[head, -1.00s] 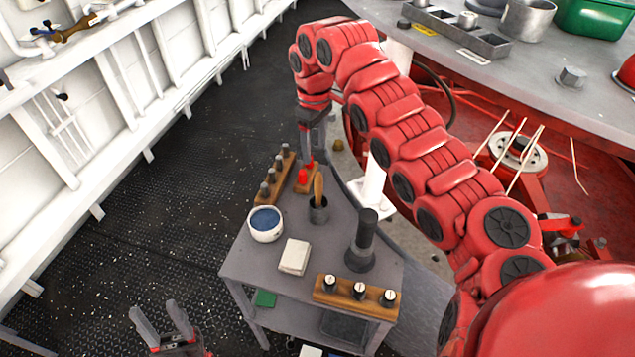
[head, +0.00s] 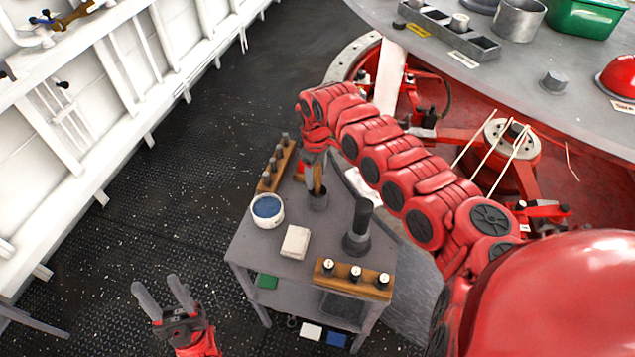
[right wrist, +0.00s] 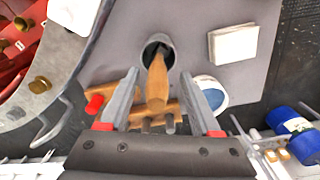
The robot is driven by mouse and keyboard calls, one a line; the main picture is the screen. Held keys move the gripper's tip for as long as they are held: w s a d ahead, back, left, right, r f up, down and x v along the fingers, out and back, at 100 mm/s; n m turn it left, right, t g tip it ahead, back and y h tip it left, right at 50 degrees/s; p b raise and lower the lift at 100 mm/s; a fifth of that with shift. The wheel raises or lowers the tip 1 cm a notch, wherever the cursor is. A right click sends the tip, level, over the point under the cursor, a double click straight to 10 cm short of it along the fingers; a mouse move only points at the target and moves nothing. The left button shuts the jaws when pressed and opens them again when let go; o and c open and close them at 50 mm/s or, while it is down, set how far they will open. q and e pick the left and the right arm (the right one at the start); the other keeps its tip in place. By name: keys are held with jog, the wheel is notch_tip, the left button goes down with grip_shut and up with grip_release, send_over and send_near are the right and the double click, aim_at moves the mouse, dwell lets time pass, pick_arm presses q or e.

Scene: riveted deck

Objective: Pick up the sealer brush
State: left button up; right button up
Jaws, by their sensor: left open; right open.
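The sealer brush (right wrist: 157,82) stands in a dark metal cup (right wrist: 158,43) with its wooden handle up. In the head view, the cup (head: 317,201) is on the small grey cart and the brush handle (head: 317,178) is partly covered by my right gripper. My right gripper (right wrist: 161,84) is open, with its fingers on either side of the handle in the right wrist view; I cannot tell whether they touch it. My left gripper (head: 163,290) is open and empty, low at the left, over the dark floor.
A large round table (head: 530,75) stands at the right.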

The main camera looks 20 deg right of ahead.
aim_at(317, 181)
jog(key=shift+d+f+p, duration=0.2)
jog(key=shift+f+p, duration=0.25)
jog(key=shift+f, duration=1.3)
grip_shut()
